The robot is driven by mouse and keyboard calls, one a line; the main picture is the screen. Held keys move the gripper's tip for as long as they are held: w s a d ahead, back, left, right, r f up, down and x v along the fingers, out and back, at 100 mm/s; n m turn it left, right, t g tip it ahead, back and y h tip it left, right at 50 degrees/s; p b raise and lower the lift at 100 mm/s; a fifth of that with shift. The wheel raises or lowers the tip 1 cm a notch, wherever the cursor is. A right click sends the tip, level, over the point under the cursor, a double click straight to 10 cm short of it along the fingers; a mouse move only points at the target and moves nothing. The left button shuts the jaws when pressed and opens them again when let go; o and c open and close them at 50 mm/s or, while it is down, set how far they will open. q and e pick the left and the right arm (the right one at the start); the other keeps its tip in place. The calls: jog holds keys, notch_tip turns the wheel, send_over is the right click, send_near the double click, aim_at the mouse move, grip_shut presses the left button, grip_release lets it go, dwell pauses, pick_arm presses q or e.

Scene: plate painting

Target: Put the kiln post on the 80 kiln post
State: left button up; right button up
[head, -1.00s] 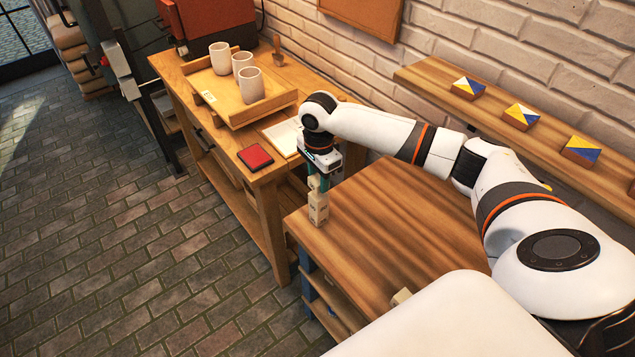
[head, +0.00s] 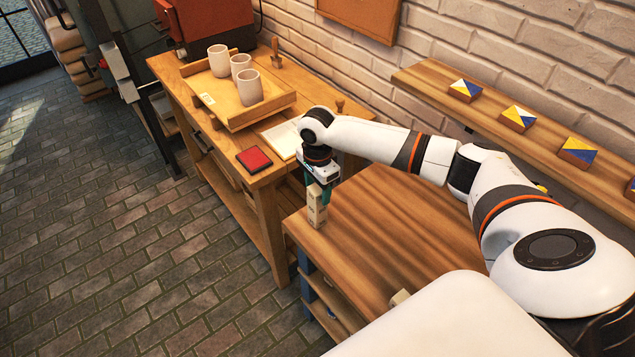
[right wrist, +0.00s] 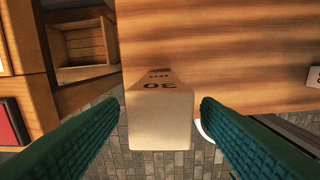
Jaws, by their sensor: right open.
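A pale kiln post (head: 316,200) marked 30 stands upright at the near left corner of the wooden table. It appears stacked on a lower block (head: 313,219), whose marking I cannot read in the head view. In the right wrist view the 30 post (right wrist: 160,118) lies between my two green fingers, with a second dark label beyond its face. My right gripper (head: 322,188) is at the top of the stack. In the right wrist view its fingers (right wrist: 163,108) are open, with a gap at the right side of the post. My left gripper is not in view.
Another pale block (head: 400,297) lies at the table's near edge and also shows in the right wrist view (right wrist: 314,76). The wooden table top (head: 400,235) is otherwise largely clear. A workbench with a tray (head: 270,110) of cups and a red pad (head: 254,159) stands beyond.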

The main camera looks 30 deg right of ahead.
aim_at(318, 188)
notch_tip(318, 188, up, 12)
jog(key=b, duration=0.2)
jog(key=shift+r, duration=0.15)
dwell(0.5)
